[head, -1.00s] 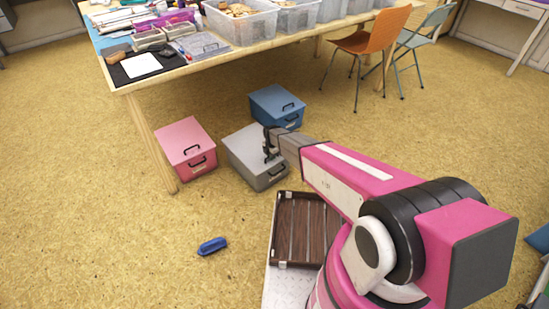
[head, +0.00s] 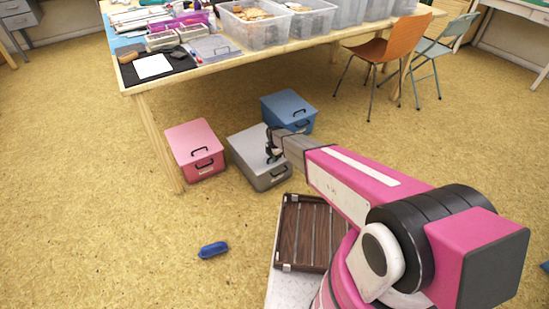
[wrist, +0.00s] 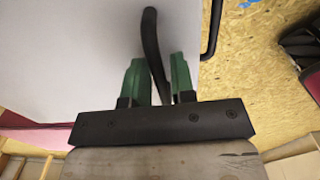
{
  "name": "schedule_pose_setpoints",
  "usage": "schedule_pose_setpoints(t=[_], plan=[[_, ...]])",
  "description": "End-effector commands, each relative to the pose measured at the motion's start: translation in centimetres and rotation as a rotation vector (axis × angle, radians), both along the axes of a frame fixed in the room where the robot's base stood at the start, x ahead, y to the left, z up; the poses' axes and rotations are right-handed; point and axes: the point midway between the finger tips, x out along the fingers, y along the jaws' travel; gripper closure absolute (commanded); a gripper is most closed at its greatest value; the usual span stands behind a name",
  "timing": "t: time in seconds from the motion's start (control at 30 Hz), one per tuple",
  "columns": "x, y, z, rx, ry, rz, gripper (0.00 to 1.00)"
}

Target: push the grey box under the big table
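The grey box (head: 248,147) stands on the floor between the pink and blue boxes, nearer to me than the blue one. My gripper (head: 272,150) is at the box's lid. In the wrist view, the green fingers of my gripper (wrist: 157,80) stand close together on either side of a black handle (wrist: 152,40), and look shut on it. The pale lid of the grey box (wrist: 70,60) fills the left of that view. The big table (head: 230,62) stands behind, with one leg beside the pink box. My forearm hides part of the grey box's right side.
The pink box (head: 192,141) is close on the left and the blue box (head: 287,105) close behind to the right. A blue object (head: 213,249) lies on the floor in front. A brown slatted tray (head: 305,235) is below my arm. Chairs stand at right.

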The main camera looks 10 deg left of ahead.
Motion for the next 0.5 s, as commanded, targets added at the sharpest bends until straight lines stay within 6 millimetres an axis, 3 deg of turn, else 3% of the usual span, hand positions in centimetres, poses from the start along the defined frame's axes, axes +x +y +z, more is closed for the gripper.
schedule_pose_setpoints(t=[0.5], plan=[[-0.07, -0.05, 0.87, 0.000, 0.000, 0.000, 0.59]])
